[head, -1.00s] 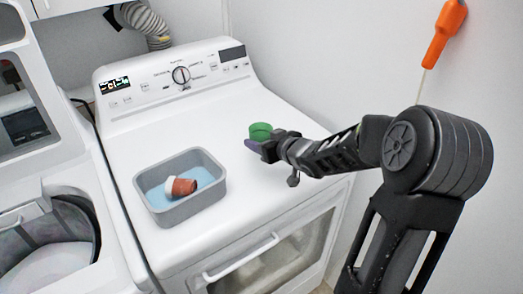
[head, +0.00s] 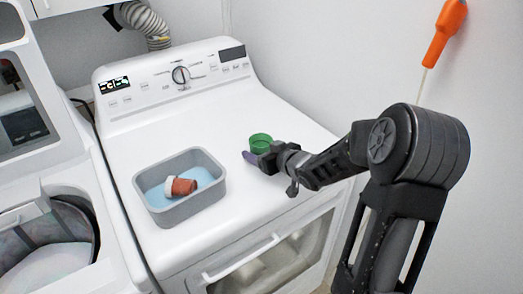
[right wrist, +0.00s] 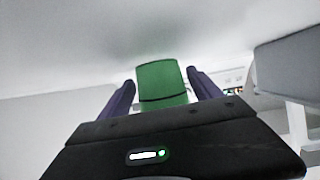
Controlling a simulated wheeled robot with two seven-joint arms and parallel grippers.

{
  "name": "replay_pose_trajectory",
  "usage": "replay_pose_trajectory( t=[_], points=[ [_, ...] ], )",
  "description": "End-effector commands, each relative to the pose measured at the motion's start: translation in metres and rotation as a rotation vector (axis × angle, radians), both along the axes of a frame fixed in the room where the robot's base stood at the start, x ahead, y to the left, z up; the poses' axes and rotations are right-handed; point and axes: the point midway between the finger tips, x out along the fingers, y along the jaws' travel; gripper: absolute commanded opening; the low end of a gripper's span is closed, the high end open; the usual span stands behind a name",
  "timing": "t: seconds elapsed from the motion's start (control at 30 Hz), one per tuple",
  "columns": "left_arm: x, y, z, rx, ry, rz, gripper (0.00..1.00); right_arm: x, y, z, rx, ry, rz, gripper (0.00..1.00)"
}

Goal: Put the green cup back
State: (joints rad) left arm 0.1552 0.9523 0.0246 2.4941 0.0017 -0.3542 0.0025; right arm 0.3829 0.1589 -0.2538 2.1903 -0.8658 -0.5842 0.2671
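The green cup (head: 261,142) stands on the white dryer top, right of its middle. My right gripper (head: 254,157) is low over the dryer top, just in front of the cup. In the right wrist view the green cup (right wrist: 162,82) is between the two purple fingers of the right gripper (right wrist: 161,78). Narrow gaps show between the cup and the fingers, so the gripper looks open. My left gripper is not in view.
A grey tub (head: 212,203) with a blue inside holds a tipped brown cup (head: 183,186) with a white rim. The white dryer (head: 125,150) has a control panel behind. A washer (head: 30,245) stands at left. A wall is close at right. The dryer top is otherwise clear.

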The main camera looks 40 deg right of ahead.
Motion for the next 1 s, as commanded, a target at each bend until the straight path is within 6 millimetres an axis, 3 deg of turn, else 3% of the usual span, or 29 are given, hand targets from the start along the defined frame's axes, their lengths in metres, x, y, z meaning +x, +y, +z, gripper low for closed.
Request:
replay_pose_trajectory(
  t=[0.47,1.0],
  points=[
    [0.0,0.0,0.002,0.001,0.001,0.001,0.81,-0.006,-0.001,0.006,-0.001,-0.002,-0.001,0.78],
    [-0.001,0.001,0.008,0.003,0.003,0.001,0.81,-0.097,0.004,0.046,-0.002,-0.003,-0.001,0.78]
  ],
)
